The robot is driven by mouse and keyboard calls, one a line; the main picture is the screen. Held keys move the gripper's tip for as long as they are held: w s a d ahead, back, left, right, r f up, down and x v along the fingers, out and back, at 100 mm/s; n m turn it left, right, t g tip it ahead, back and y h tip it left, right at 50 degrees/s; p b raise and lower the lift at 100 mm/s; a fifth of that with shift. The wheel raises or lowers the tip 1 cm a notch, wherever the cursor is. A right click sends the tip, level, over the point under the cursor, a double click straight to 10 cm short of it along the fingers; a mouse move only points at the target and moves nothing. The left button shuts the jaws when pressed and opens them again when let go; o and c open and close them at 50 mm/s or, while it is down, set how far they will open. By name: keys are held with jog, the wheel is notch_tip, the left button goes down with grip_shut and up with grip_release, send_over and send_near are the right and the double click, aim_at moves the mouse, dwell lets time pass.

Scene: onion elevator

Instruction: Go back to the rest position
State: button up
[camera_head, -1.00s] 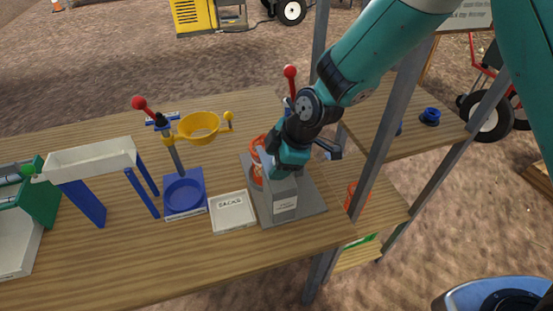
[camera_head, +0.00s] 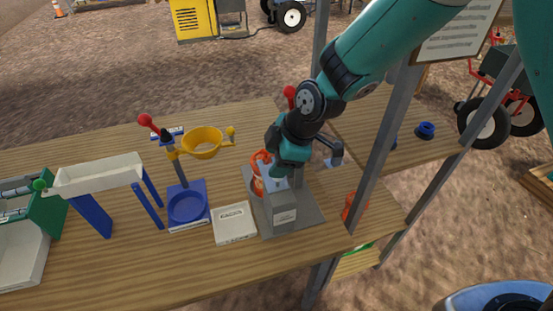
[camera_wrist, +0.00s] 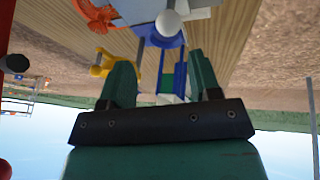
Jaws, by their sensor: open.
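My gripper (camera_wrist: 165,85) is open in the wrist view, with two green fingers apart and nothing seen between them. In the head view my arm reaches down from the upper right, and its end is above the grey stand (camera_head: 285,215) on the wooden table (camera_head: 110,270). An orange object (camera_head: 260,170) stands at the back left of this grey stand, partly hidden by it and my wrist. The fingertips are hidden in the head view.
Left of the grey stand are a white labelled tray (camera_head: 235,223), a blue dish (camera_head: 187,208) under a yellow ring (camera_head: 202,143), and a white trough (camera_head: 97,175) on blue legs. Grey metal posts (camera_head: 378,165) and a shelf with a blue knob (camera_head: 425,130) stand close on the right.

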dwell(0.4)
jog(key=s+d+r+m, duration=0.3)
jog(key=s+r, duration=0.1)
jog(key=r, duration=0.2)
jog(key=s+d+r+m, duration=0.2)
jog(key=s+d+r, duration=0.1)
jog(key=r, duration=0.2)
jog(key=s+d+r+m+g, duration=0.1)
jog(key=s+d+r+m, duration=0.2)
jog(key=s, duration=0.4)
jog(key=s+d+r+m, duration=0.3)
jog(key=s+d+m, duration=0.1)
jog(key=s, duration=0.3)
jog(key=shift+s+r+g+b, duration=0.15)
jog(key=shift+r+g+b, duration=0.2)
jog(key=shift+r+g, duration=0.05)
